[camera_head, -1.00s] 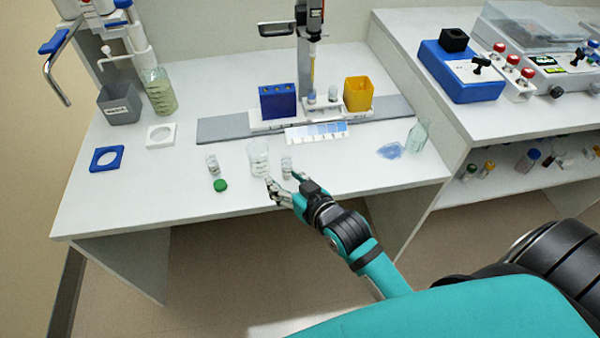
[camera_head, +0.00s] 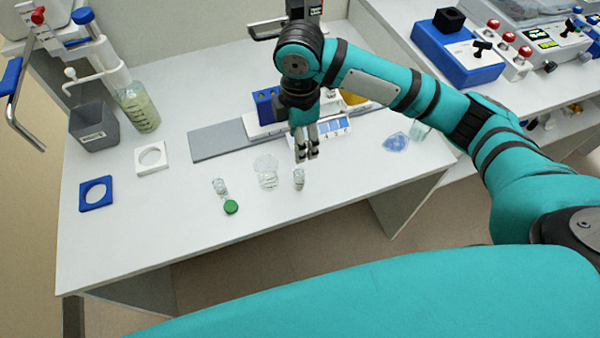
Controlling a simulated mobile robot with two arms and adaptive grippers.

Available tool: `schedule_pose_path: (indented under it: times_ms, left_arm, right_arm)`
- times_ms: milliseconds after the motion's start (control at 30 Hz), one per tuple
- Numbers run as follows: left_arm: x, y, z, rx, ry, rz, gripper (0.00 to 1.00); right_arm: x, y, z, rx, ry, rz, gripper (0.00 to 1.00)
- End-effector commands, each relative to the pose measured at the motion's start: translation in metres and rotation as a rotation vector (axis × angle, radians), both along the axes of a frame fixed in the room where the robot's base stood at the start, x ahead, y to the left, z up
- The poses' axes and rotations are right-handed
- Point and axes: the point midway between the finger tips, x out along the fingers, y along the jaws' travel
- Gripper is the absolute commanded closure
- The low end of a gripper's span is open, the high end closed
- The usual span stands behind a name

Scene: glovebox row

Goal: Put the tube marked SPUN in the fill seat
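Two small clear tubes stand on the white bench, one on the left (camera_head: 220,187) and one on the right (camera_head: 298,179). Their markings are too small to read, so I cannot tell which is SPUN. My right gripper (camera_head: 307,156) points down just above the right tube, its fingers slightly apart and nothing visible between them. The white seat block under the dispenser column is mostly hidden behind my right arm; I cannot make out the fill seat. My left gripper is not in view.
A clear beaker (camera_head: 266,171) stands between the tubes, with a green cap (camera_head: 231,207) in front. The front left bench is clear.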

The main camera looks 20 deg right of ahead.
Motion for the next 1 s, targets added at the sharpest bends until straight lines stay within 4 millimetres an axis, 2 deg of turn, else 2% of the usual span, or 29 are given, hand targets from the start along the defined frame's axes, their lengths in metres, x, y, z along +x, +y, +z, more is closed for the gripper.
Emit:
schedule_pose_path:
  times_ms: [167, 400, 500, 733, 1000]
  left_arm:
    - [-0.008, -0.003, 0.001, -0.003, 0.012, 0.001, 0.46]
    - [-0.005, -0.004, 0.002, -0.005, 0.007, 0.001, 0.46]
    - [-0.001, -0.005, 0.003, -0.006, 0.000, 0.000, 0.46]
    - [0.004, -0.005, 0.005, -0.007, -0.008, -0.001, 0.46]
    - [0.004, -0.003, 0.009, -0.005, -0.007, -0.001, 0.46]
  right_arm:
    - [-0.002, 0.000, -0.040, 0.001, 0.005, -0.002, 0.47]
    - [-0.001, 0.001, -0.089, 0.003, 0.002, -0.003, 0.47]
    - [0.000, 0.001, -0.102, 0.003, 0.000, -0.004, 0.47]
    - [-0.001, 0.001, -0.118, 0.003, 0.000, -0.003, 0.47]
    - [-0.003, 0.003, -0.155, 0.004, -0.001, -0.003, 0.47]
